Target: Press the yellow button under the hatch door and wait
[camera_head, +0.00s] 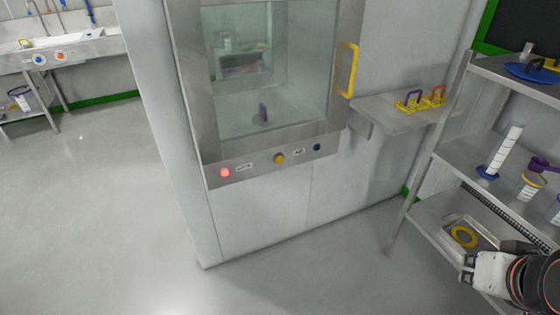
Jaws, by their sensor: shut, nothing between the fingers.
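The yellow button (279,159) is on the metal panel below the hatch door (265,70), between two small labels. The hatch door has a glass pane, a metal frame and a yellow handle (349,70) on its right side. It looks closed. A dark purple object (263,112) shows behind the glass, low down. My gripper (468,268) is at the lower right, beside the shelving and well away from the button. It is shut and appears empty; its fingertips are small and hard to make out.
The panel also has a lit red light (225,173) and a dark blue button (317,147). A wall shelf (385,115) holds purple and orange-handled yellow items. Metal shelving (470,150) with cylinders and a tray stands right. The floor before the hatch is clear.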

